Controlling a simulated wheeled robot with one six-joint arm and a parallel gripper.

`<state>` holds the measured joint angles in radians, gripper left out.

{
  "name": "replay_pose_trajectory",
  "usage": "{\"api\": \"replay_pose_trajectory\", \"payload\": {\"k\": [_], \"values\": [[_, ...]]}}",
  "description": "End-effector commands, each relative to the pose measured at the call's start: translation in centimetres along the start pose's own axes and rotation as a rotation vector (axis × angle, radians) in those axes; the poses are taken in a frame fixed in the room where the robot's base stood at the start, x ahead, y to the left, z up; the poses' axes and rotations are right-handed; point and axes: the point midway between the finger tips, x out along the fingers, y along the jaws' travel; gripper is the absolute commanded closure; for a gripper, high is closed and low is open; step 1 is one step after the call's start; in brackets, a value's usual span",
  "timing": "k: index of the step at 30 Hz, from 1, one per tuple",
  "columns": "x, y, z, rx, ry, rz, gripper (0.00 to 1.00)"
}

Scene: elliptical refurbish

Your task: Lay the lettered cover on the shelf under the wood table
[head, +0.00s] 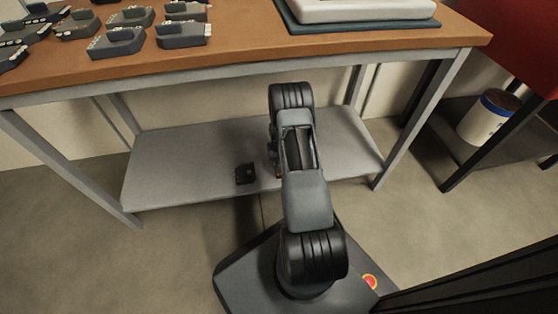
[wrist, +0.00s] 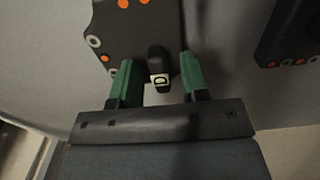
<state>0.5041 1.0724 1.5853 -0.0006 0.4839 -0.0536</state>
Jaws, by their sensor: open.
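The lettered cover (wrist: 135,38) is a dark plate with orange spots, pale rings and a raised black grip (wrist: 158,68) marked with what looks like a D. It shows in the wrist view against a grey surface. My gripper (wrist: 157,65) has green fingers, open, one on each side of the raised grip, with gaps visible. In the head view my arm hides the gripper and probably this cover. The grey shelf (head: 185,155) under the wood table (head: 250,60) is visible around my arm.
A small dark piece (head: 245,173) sits near the shelf's front edge. The wrist view shows another dark part with orange spots (wrist: 285,38) at right. Several grey parts (head: 118,42) stand on the tabletop. The shelf's left portion is clear.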

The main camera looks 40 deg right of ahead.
Motion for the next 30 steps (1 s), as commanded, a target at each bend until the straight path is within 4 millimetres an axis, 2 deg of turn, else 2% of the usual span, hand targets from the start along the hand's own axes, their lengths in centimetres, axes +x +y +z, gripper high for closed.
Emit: {"api": "replay_pose_trajectory", "payload": {"k": [9, 15, 30], "values": [[-5.0, 0.0, -0.1, 0.000, 0.002, 0.000, 0.58], [-7.0, 0.0, -0.1, 0.000, 0.002, 0.000, 0.58], [-7.6, 0.0, 0.0, 0.000, 0.001, 0.000, 0.58]]}}
